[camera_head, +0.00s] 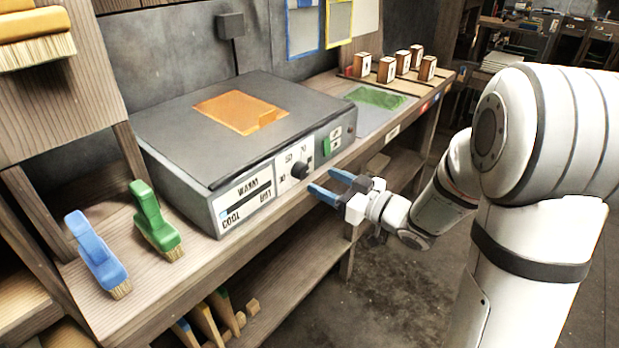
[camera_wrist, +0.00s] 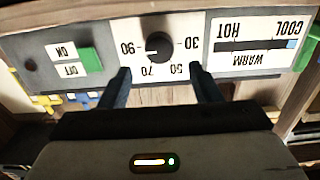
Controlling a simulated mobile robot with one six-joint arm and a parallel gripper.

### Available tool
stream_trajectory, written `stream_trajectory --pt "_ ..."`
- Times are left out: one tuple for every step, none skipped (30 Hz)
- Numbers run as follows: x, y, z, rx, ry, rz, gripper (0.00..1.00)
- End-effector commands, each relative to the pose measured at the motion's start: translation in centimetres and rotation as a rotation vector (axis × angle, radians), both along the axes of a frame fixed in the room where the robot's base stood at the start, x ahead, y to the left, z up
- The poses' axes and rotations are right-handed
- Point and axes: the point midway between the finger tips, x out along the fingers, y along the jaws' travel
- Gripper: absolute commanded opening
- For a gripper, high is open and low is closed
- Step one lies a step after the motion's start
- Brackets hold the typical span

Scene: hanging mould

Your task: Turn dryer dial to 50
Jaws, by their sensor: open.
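The dryer (camera_head: 160,120) is a grey box on the wooden bench with a light front panel. Its black round dial (camera_head: 300,169) sits mid-panel and also shows in the wrist view (camera_wrist: 158,45), where the panel appears upside down. The marks 30, 50, 70 and 90 surround the dial; I cannot tell for certain which one its pointer faces. My gripper (camera_head: 323,181) has blue fingers, is open and empty, and is in front of the dial. In the wrist view the fingertips (camera_wrist: 159,70) lie either side of the dial's 50 and 70 marks, apart from the knob.
A green switch (camera_wrist: 90,60) marked ON and OFF is beside the dial. A COOL–WARM–HOT gauge (camera_wrist: 257,45) is on its other side. An orange sheet (camera_head: 240,111) lies on the dryer. Blue (camera_head: 98,258) and green (camera_head: 156,222) brushes stand left. Several stamps (camera_head: 387,69) stand at the back right.

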Motion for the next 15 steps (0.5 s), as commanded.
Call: stream_trajectory --pt "0.5 0.9 -0.1 -0.001 0.000 0.004 0.57" --pt "0.9 1.3 -0.2 -0.001 0.000 0.004 0.57" --pt "1.3 1.8 -0.2 -0.001 0.000 0.004 0.57" --pt "1.6 2.2 -0.1 -0.001 0.000 0.004 0.57" --pt "1.8 2.5 -0.2 -0.001 0.001 0.003 0.57" --pt "2.2 3.0 -0.1 -0.001 0.000 0.003 0.57" --pt "2.4 3.2 -0.1 -0.001 0.000 0.003 0.57" --pt "2.7 3.5 -0.1 -0.001 -0.001 0.002 0.57" --pt "2.9 3.8 -0.1 -0.001 0.000 0.001 0.57" --pt "3.0 4.0 -0.1 -0.002 0.000 0.001 0.57" --pt "3.1 4.1 -0.1 -0.002 0.000 0.001 0.57" --pt "3.3 4.3 -0.1 -0.002 0.000 0.000 0.57" --pt "3.3 4.3 0.0 -0.001 0.001 0.000 0.57" --pt "3.4 4.4 0.0 -0.001 0.001 -0.001 0.57" --pt "3.4 4.4 0.0 -0.001 0.001 -0.001 0.57"
